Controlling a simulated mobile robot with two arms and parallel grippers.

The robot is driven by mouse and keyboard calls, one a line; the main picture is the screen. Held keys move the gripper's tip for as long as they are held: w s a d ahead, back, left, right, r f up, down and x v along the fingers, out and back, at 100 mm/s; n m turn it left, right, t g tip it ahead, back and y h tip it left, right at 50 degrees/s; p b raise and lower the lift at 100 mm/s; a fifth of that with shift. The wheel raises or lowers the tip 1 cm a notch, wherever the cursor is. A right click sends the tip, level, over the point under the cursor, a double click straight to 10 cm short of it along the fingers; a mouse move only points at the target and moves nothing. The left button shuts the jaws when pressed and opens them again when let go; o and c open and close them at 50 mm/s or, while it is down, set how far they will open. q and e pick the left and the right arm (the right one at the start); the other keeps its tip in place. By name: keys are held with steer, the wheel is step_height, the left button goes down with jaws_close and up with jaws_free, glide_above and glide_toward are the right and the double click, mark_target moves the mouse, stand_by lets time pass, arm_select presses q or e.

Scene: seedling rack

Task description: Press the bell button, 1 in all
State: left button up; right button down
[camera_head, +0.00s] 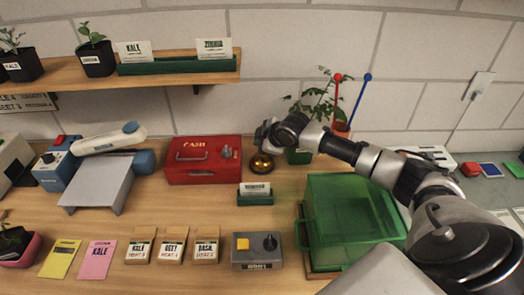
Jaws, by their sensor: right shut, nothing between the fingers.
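A small brass bell (261,164) stands on the wooden counter, just right of the red cash box. My right gripper (263,148) is shut and empty, pointing down directly above the bell. It covers the bell's top, so the button is hidden, and I cannot tell whether the fingertips touch it. My left gripper is not in view.
The red cash box (190,172) stands close left of the bell, a green card holder (255,198) in front. A green bin (350,222) is at right under my right arm. A grey box with yellow button (242,244) is at the front. A potted plant (298,157) stands behind.

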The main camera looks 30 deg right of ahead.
steer(key=shift+f, duration=0.15)
stand_by(0.4)
steer(key=shift+f, duration=0.25)
steer(key=shift+f, duration=0.55)
stand_by(0.6)
stand_by(0.4)
steer(key=shift+r+p, duration=0.9)
steer(key=shift+r, duration=0.05)
step_height(320, 180, up, 5)
steer(key=p, duration=0.5)
